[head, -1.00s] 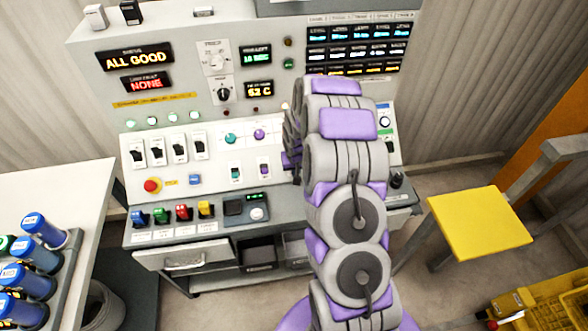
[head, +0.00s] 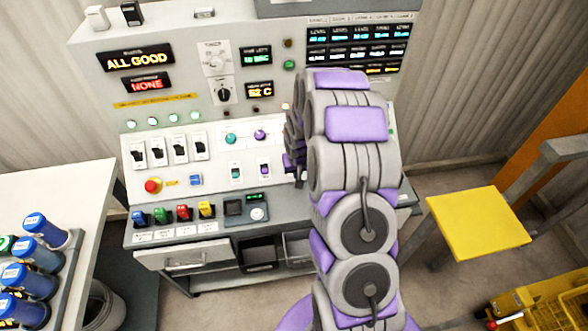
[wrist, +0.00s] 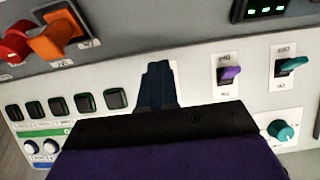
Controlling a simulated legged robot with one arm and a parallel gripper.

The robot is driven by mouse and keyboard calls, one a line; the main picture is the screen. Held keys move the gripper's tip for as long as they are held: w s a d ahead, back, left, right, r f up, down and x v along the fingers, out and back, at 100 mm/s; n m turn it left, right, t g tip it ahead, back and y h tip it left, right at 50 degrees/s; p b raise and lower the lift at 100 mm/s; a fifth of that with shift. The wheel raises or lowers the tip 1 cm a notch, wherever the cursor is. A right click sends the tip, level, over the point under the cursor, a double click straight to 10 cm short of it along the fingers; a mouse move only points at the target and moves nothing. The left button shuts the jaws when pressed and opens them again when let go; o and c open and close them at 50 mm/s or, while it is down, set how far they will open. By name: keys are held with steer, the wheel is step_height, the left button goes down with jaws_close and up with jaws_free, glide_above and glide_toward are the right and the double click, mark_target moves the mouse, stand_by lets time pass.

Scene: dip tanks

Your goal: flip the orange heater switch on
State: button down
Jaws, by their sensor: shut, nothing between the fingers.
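In the head view my arm hides this part of the console. My gripper (wrist: 158,75) is shut and empty, its dark fingers pointing at the panel, to the right of and below the orange switch in the wrist view. A gap in the picture separates them. In the head view the gripper is mostly hidden behind my arm.
A purple switch (wrist: 230,74), a teal switch (wrist: 290,65) and a teal knob (wrist: 282,131) lie right of the gripper. Several dark square buttons (wrist: 48,108) lie left. A yellow stool (head: 478,227) stands right of the console, a white table (head: 60,190) left.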

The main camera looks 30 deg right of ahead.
steer(key=shift+p+v, duration=0.75)
steer(key=shift+v, duration=2.2)
steer(key=shift+s, duration=0.15)
steer(key=s+a+r+n+g, duration=0.2)
steer(key=s+a+r, duration=0.7)
steer(key=s+r, duration=0.5)
steer(key=s+a+r, duration=0.2)
steer(key=s, duration=0.5)
steer(key=s+a+r+g, duration=0.1)
steer(key=s+a+r, duration=0.1)
steer(key=s, duration=0.5)
steer(key=s+a+r+n+g, duration=0.1)
steer(key=s+a+r, duration=0.1)
steer(key=s, duration=0.6)
steer(key=shift+a+r+y, duration=0.2)
steer(key=shift+r+y, duration=0.2)
steer(key=shift+r, duration=0.45)
steer(key=shift+s, duration=0.1)
